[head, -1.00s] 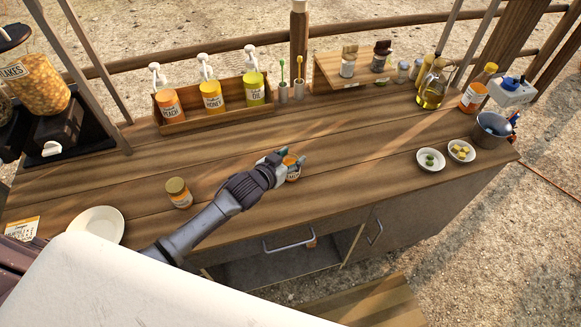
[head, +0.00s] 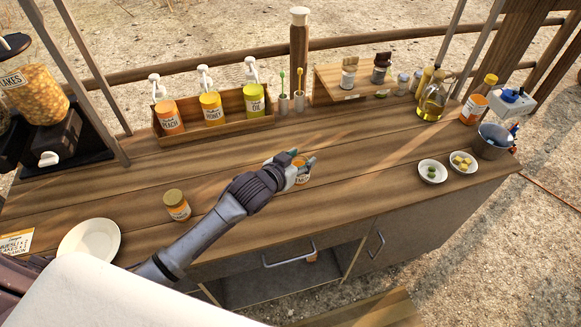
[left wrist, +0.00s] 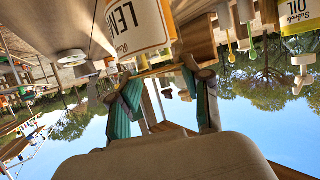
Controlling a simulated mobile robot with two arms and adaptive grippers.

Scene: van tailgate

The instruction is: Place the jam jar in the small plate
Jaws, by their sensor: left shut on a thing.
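My left gripper (head: 301,159) is shut on a small orange-labelled jar (head: 302,174) over the middle front of the wooden counter. My fingers hide part of this jar. In the left wrist view, a label reading "LEN" (left wrist: 130,24) shows large beyond the teal-padded fingers (left wrist: 165,100). A second jar (head: 177,206) with a gold lid and orange label stands upright on the counter at left. I cannot read which jar is jam. A white plate (head: 88,243) lies at the counter's left front, partly hidden by a white surface in the foreground. My right gripper is out of view.
A wooden caddy (head: 205,128) of pump bottles stands at the back. Two small white dishes (head: 433,173) (head: 463,163) with food, a metal bucket (head: 492,142) and an oil bottle (head: 431,100) stand at right. The counter between the standing jar and caddy is clear.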

